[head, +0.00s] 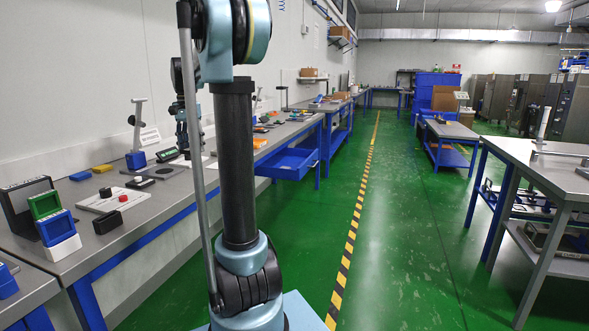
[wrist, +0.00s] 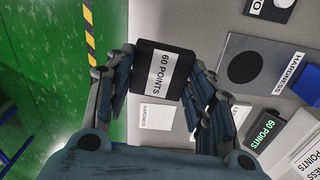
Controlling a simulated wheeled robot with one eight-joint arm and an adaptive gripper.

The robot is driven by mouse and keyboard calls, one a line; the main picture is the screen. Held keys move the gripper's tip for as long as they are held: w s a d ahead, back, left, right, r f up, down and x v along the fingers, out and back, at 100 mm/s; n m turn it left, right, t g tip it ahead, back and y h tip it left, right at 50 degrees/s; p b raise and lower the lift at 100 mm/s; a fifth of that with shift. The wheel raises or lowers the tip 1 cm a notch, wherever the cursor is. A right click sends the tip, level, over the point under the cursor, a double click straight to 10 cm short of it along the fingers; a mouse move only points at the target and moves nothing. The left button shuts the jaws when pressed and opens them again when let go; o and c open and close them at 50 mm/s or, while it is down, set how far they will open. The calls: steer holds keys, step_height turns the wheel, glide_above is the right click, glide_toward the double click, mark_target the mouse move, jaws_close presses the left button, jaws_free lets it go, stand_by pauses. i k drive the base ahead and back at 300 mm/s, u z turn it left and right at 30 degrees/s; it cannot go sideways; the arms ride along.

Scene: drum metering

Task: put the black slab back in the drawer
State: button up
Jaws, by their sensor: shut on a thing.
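In the wrist view, my gripper (wrist: 163,76) is shut on a black slab (wrist: 150,59) with a white "60 POINTS" label. One finger is on each side of the slab. The slab shows over the grey bench close to its front edge, with green floor to the left; its height above the bench is unclear. In the head view my arm stands in front of the bench, and I cannot make out the slab there. A blue drawer (head: 287,163) hangs pulled out under the bench, to the right of my arm; its inside is only partly seen.
The bench (wrist: 209,50) carries a grey plate (wrist: 237,44) with a black disc, a white "HARDNESS" card (wrist: 157,117) and a dark block with a green "60 POINTS" label (wrist: 262,132). A blue-based stand (head: 137,158) is on the bench. The green aisle (head: 410,220) is clear.

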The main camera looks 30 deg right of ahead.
mark_target(294, 164)
steer(key=z, duration=2.7)
steer(key=i, duration=2.7)
steer(key=u, duration=1.45)
